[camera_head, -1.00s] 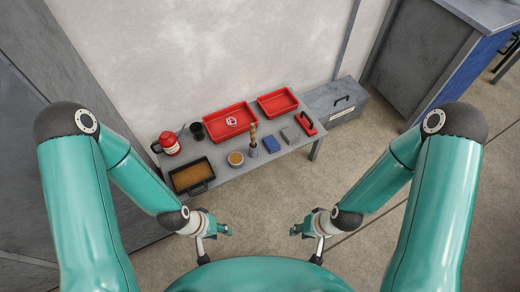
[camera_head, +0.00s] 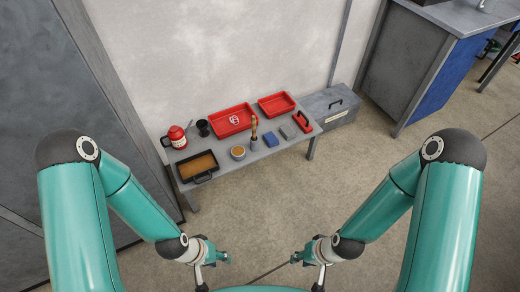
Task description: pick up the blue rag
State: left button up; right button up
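The blue rag (camera_head: 271,139) looks like a small folded blue block. It lies on the grey bench (camera_head: 222,167), right of the brush holder and left of a small grey block. My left gripper (camera_head: 215,272) is in front of the bench, low in the picture, with its fingers spread and nothing between them. My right gripper (camera_head: 304,273) mirrors it to the right, also spread and empty. Both are well apart from the rag.
The bench also holds a red flask (camera_head: 177,138), a black cup (camera_head: 203,128), a dark pan (camera_head: 197,168), a bowl (camera_head: 238,153), a brush holder (camera_head: 254,143), red trays (camera_head: 231,119) and a red-handled tool (camera_head: 302,122). A grey toolbox (camera_head: 330,106) stands right. Open floor lies in front.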

aim_at(271, 141)
jog(key=z, duration=0.2)
jog(key=i, duration=0.75)
jog(key=u, duration=0.15)
jog(key=k, duration=0.5)
jog(key=z, duration=0.55)
jog(key=i, duration=1.55)
jog(key=u, duration=0.4)
